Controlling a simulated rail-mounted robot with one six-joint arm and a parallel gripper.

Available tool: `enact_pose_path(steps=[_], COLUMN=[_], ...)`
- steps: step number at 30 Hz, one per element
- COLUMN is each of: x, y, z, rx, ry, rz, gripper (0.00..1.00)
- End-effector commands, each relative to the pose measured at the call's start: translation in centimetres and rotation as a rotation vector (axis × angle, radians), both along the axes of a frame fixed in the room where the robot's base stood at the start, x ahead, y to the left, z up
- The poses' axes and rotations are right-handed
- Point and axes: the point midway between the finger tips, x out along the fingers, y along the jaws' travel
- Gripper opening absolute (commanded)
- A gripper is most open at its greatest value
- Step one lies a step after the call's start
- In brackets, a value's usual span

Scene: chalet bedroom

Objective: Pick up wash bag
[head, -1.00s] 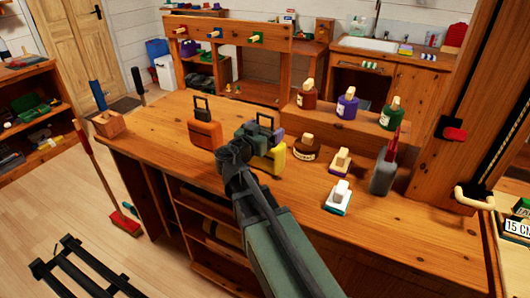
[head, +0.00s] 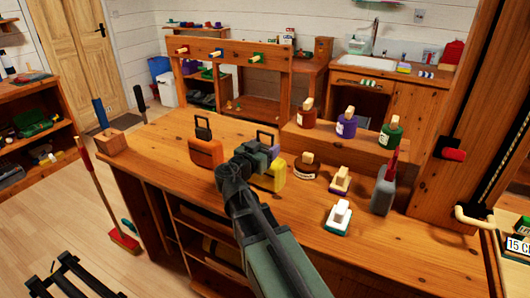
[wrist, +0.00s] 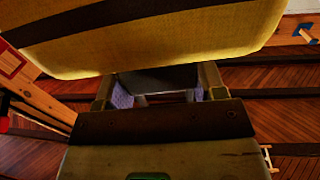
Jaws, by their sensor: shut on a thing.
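The wash bag (head: 273,178) looks yellow, with a dark handle standing above it, and is on the wooden counter. In the wrist view its yellow side with a dark band (wrist: 150,42) fills the top. My gripper (head: 262,152) is at the upper part of the bag and covers much of it in the head view. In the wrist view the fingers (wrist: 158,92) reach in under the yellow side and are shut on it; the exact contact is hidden. I cannot see a gap between bag and counter.
An orange case (head: 206,153) with a black handle stands left of the bag. Bottles (head: 347,123) line a raised ledge behind. The counter's front right is clear.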

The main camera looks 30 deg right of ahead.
Motion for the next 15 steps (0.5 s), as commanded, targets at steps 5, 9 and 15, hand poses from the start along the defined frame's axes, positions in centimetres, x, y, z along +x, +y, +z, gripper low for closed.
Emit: enact_pose_path(steps=[5,9,15], x=[0.0,0.0,0.0], y=[0.0,0.0,0.0], z=[3.9,8.6,15.9], rx=[-0.001,-0.001,-0.001], ry=[0.0,0.0,0.0], rz=[0.0,0.0,0.0], gripper=[0.17,0.17,0.17])
